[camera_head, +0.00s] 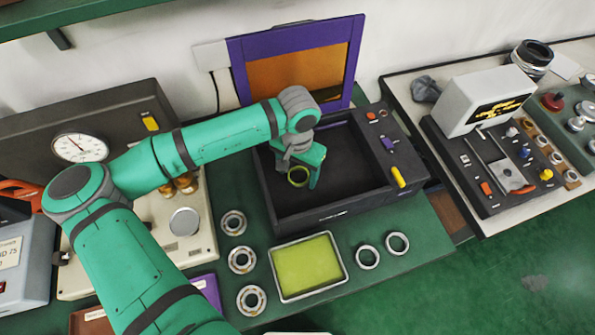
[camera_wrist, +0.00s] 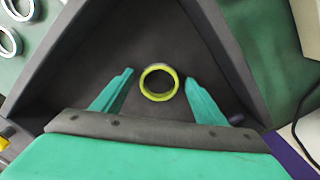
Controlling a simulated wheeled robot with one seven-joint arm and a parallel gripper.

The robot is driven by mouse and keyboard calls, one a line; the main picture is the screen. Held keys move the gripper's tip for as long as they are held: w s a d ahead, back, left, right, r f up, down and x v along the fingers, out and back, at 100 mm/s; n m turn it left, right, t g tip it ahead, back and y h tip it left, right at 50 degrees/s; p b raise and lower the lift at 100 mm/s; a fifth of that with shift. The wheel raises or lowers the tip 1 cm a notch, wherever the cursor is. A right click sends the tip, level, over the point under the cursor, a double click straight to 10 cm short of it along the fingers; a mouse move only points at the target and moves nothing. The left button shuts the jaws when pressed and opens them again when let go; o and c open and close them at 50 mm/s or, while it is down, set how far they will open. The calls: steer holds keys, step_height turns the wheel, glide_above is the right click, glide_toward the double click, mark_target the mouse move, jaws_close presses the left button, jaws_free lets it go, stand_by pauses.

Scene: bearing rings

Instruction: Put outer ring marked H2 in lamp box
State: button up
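A yellow-green ring (camera_head: 291,182) is inside the dark open lamp box (camera_head: 275,205), near its left side. In the wrist view the ring (camera_wrist: 145,90) appears to lie on the dark floor, between and slightly beyond my fingertips. No H2 mark can be read on it. My gripper (camera_wrist: 159,77) is open, with a visible gap between each finger and the ring. In the head view my gripper (camera_head: 309,165) reaches down into the box and partly covers the area beside the ring.
A tray of yellow-green liquid or pad (camera_head: 306,267) stands in front of the box. Bare rings (camera_head: 397,234) lie to its right, and several bearings (camera_head: 241,260) to its left. A purple-framed orange panel (camera_head: 297,62) stands behind. The box walls surround my gripper.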

mark_target(297, 177)
step_height(297, 177, up, 12)
steer(key=shift+r, duration=0.2)
stand_by(0.4)
steer(key=shift+s, duration=0.15)
stand_by(0.4)
